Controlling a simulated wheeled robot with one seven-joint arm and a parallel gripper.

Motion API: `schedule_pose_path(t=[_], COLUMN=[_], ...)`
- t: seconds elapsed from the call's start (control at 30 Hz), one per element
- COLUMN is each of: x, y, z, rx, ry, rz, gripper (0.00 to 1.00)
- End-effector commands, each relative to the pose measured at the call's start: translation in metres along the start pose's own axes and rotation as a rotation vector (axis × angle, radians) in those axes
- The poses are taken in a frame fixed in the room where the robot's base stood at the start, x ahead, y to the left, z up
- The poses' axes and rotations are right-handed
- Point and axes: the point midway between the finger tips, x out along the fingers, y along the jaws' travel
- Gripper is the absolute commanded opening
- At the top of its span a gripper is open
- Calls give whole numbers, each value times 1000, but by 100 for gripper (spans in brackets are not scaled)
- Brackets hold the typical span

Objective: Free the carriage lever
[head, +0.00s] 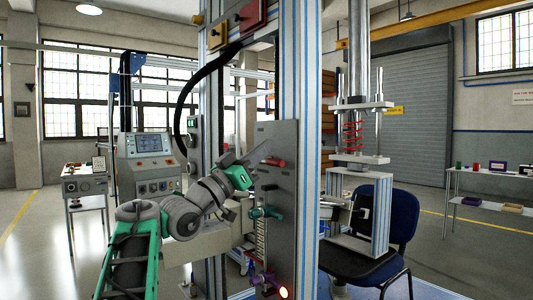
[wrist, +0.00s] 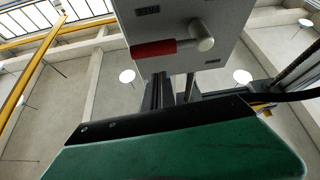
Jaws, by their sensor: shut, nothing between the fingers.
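A grey upright control panel (head: 277,140) carries a lever with a red grip (head: 274,162) near its top. In the wrist view the red grip (wrist: 154,48) points left from a round metal hub (wrist: 202,36). My gripper (head: 256,152) is shut and empty, just left of the red grip in the head view; contact cannot be made out. A green and black part of mine fills the lower wrist view.
Blue-striped metal columns (head: 300,70) stand close around the panel. A black cable (head: 182,110) hangs at its left. A console with a screen (head: 150,145) stands at left.

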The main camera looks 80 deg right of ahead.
Motion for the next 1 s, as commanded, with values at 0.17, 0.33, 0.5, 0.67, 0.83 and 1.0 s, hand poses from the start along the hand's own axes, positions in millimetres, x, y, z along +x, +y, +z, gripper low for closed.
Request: schedule_pose_path(t=[0.17, 0.33, 0.5, 0.67, 0.83, 1.0], x=[-30, -68, -92, -96, -96, -96], y=[-3, -3, -3, -2, -3, -5], z=[-15, -14, -13, -13, -14, -16], rx=[4, 3, 3, 2, 2, 7], ry=[2, 1, 2, 2, 2, -3], rz=[-10, -6, -2, 0, 0, -10], gripper=[0, 0, 0, 0, 0, 0])
